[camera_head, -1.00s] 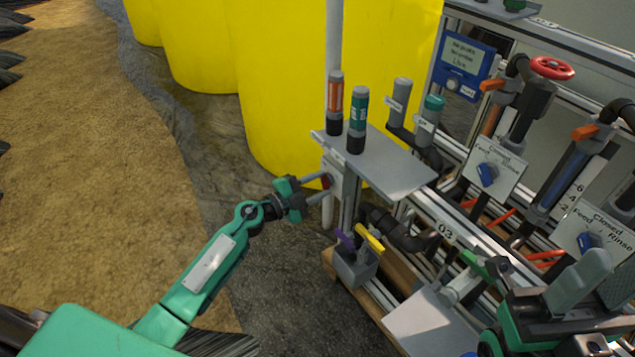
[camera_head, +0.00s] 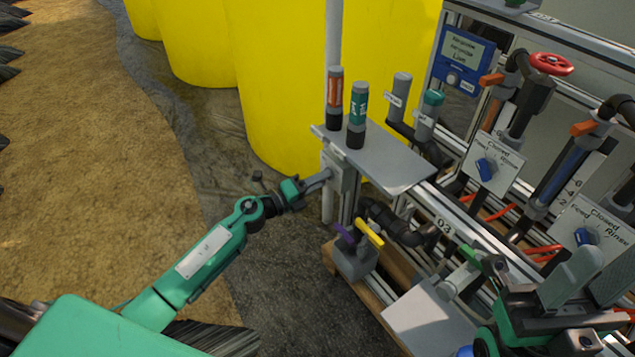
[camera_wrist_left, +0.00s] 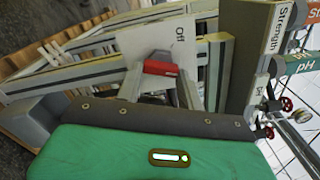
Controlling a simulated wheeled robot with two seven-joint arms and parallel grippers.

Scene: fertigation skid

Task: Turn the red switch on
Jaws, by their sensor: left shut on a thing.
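The red switch (camera_wrist_left: 160,68) shows in the left wrist view as a short red bar on a pale plate (camera_wrist_left: 205,22) marked "Off". My left gripper (camera_wrist_left: 158,82) has its two grey fingers at either side of the switch and is shut on it. In the head view, my left gripper (camera_head: 322,178) reaches the small grey switch box (camera_head: 338,172) under the shelf's left end, and hides the switch. My right gripper (camera_head: 465,275) is at the lower right, and its opening is unclear.
A grey shelf (camera_head: 385,165) holding an orange-labelled probe (camera_head: 334,98) and a green-labelled probe (camera_head: 357,115) lies just above the switch box. Purple and yellow handles (camera_head: 368,235) are below. Yellow tanks (camera_head: 280,90) stand behind. The ground left of my arm is open.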

